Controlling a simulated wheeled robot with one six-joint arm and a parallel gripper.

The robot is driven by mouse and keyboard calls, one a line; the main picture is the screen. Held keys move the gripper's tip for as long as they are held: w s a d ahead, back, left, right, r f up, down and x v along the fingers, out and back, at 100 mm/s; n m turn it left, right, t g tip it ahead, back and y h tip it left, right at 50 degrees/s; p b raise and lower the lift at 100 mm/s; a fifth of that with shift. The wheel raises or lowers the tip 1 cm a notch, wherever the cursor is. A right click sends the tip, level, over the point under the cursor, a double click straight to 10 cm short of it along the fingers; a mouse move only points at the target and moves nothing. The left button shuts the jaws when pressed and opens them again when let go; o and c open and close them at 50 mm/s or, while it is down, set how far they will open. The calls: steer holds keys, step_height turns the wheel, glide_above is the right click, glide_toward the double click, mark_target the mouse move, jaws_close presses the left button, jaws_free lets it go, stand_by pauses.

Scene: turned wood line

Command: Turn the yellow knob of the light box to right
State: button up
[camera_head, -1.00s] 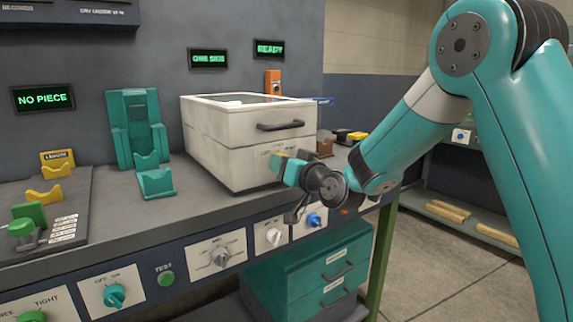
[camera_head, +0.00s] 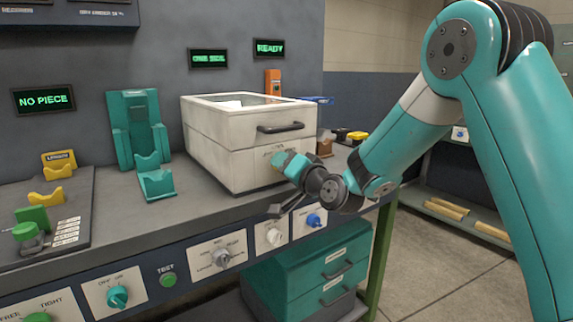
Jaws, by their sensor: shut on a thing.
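The light box (camera_head: 222,149) is the large pale box on the bench, with a dark handle (camera_head: 280,127) on its upper front. My gripper (camera_head: 281,160) is at the lower right of the box's front face, beside the small lettering there. It is shut on the yellow knob, which my gripper hides, so the knob's pointer position cannot be read. The fingertips are small and partly covered by the wrist. A dark bar on my wrist points down and left, in front of the bench edge.
Below my wrist, the bench's front panel carries a white knob (camera_head: 273,236), a blue knob (camera_head: 314,220) and a grey knob (camera_head: 221,257). A teal stand (camera_head: 132,122) is left of the box. Small dark and yellow blocks (camera_head: 357,136) lie right of it.

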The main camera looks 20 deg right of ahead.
steer(key=shift+r+m+p, duration=0.1)
steer(key=shift+m+p, duration=1)
steer(key=shift+m, duration=1.1)
steer(key=shift+m+p, duration=1)
steer(key=shift+m, duration=1.1)
steer(key=o, duration=0.9)
steer(key=shift+b+v, duration=7.7)
steer(key=shift+v, duration=1)
